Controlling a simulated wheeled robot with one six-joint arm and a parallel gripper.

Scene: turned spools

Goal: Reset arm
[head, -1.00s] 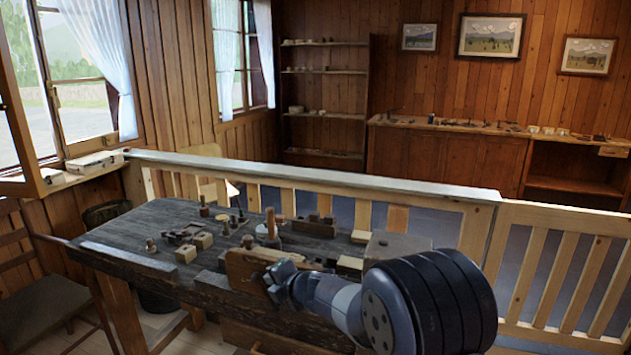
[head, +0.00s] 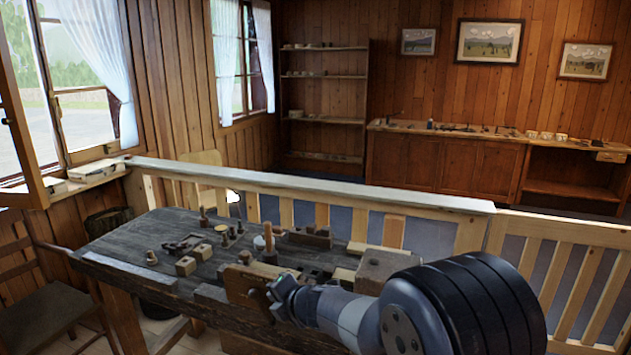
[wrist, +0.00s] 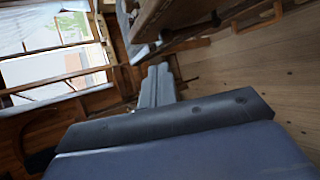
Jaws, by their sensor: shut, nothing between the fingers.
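My gripper (head: 277,296) is at the front of the dark wooden workbench (head: 140,236), by the brown wooden block on its front edge. In the wrist view my gripper's fingers (wrist: 157,85) are together with nothing between them, over the floor side of the bench. My arm comes in from the lower right of the head view. The bench top holds several small wooden blocks, turned pieces and tools; parts of its right end are hidden by my arm.
A pale wooden railing (head: 310,190) runs behind the bench. A chair (head: 45,305) stands at the left, near the open window. Shelves (head: 323,100) and a long counter (head: 450,132) stand at the back.

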